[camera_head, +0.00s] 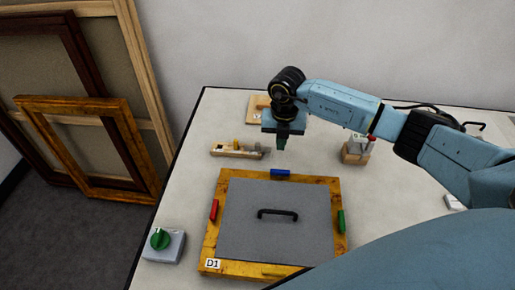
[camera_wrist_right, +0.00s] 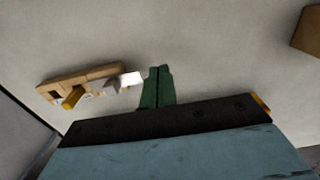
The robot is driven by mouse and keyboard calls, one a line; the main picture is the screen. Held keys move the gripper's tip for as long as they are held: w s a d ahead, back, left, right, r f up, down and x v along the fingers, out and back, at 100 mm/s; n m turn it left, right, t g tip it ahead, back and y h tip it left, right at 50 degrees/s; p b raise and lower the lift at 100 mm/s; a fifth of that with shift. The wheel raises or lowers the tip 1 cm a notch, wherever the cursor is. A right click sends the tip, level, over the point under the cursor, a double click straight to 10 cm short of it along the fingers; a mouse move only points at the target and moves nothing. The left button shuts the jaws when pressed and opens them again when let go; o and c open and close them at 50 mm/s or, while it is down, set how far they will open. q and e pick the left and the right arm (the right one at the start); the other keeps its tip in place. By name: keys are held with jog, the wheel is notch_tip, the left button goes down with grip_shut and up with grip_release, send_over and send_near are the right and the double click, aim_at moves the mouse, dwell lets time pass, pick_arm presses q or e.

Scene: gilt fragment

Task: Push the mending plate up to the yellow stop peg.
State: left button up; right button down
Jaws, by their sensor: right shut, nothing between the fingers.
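A light wooden rail (camera_head: 222,150) lies on the table, left of my right gripper. A yellow stop peg (camera_head: 236,143) stands on it; the peg also shows in the right wrist view (camera_wrist_right: 72,98). A small grey piece, which looks like the mending plate (camera_wrist_right: 112,88), sits toward the rail's gripper-side end, with a gap between it and the peg. My right gripper (camera_head: 281,146) is shut and empty, its dark green fingers pointing down. In the wrist view its fingertips (camera_wrist_right: 158,73) appear just beyond the pale end piece; contact cannot be told. My left gripper is not in view.
A gilt frame (camera_head: 210,240) with a grey panel (camera_head: 260,235), black handle and coloured clips lies in front. A wooden block (camera_head: 355,152) stands to the right, another wooden piece (camera_head: 257,104) behind. A green-knobbed box (camera_head: 163,246) sits front left.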

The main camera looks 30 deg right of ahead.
aim_at(270, 149)
jog(key=shift+f+b, duration=0.9)
jog(key=shift+f, duration=0.45)
jog(key=shift+r, duration=0.15)
dwell(0.4)
jog(key=shift+w+a, duration=0.4)
jog(key=shift+a, duration=0.3)
jog(key=shift+w+a, duration=0.35)
jog(key=shift+a, duration=0.35)
jog(key=shift+s+d, duration=0.2)
jog(key=shift+d, duration=0.2)
notch_tip(270, 149, up, 9)
jog(key=p, duration=0.7)
dwell(0.5)
